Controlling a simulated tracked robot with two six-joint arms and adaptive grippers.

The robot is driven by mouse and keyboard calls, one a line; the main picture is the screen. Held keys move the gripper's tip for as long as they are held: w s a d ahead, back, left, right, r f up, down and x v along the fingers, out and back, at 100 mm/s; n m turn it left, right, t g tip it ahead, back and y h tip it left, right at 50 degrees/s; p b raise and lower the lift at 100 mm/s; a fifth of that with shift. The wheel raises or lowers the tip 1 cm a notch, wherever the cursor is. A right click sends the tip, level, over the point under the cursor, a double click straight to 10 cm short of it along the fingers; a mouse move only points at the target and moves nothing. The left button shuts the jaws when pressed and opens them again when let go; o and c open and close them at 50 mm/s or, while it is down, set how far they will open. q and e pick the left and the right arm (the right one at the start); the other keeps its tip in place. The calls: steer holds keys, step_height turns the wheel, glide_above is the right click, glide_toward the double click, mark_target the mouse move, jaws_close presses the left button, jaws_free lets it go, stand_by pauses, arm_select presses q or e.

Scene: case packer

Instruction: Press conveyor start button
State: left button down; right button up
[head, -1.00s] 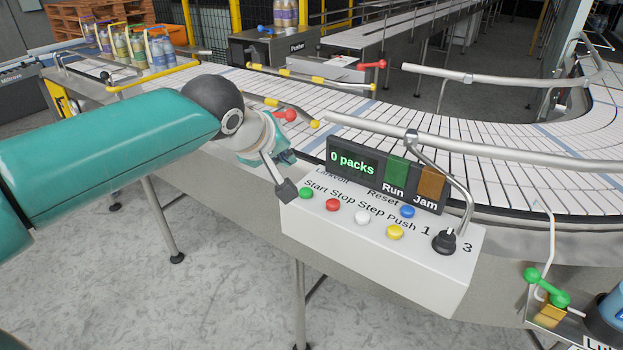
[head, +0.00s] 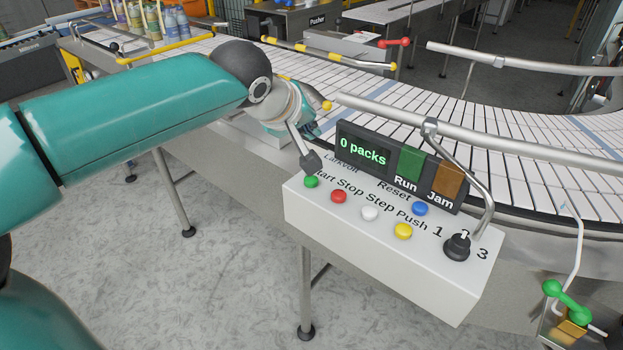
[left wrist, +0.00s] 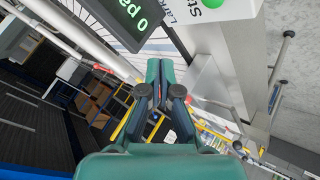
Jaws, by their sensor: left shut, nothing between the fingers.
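The green Start button (head: 311,182) sits at the left end of the front row on the white control box (head: 375,255). My left gripper (head: 311,162) is shut and empty. In the left wrist view, the shut gripper fingers (left wrist: 160,72) are in the middle, and the green button (left wrist: 211,3) is cut by the top edge. My right gripper is not in view.
Red (head: 338,197), white (head: 370,213), yellow (head: 403,231) and blue (head: 420,208) buttons and a black selector knob (head: 457,247) share the box. The display (head: 362,150) reads "0 packs". A metal rail (head: 400,114) runs behind, along the conveyor (head: 520,165).

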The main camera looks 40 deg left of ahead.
arm_select(q)
steer(key=b, duration=0.5)
glide_above(309, 180)
step_height(309, 180, down, 7)
steer(key=shift+r, duration=0.1)
steer(key=shift+f+b, duration=0.5)
steer(key=shift+f, duration=0.15)
stand_by(0.5)
steer(key=shift+f+b, duration=0.35)
steer(key=shift+b, duration=0.2)
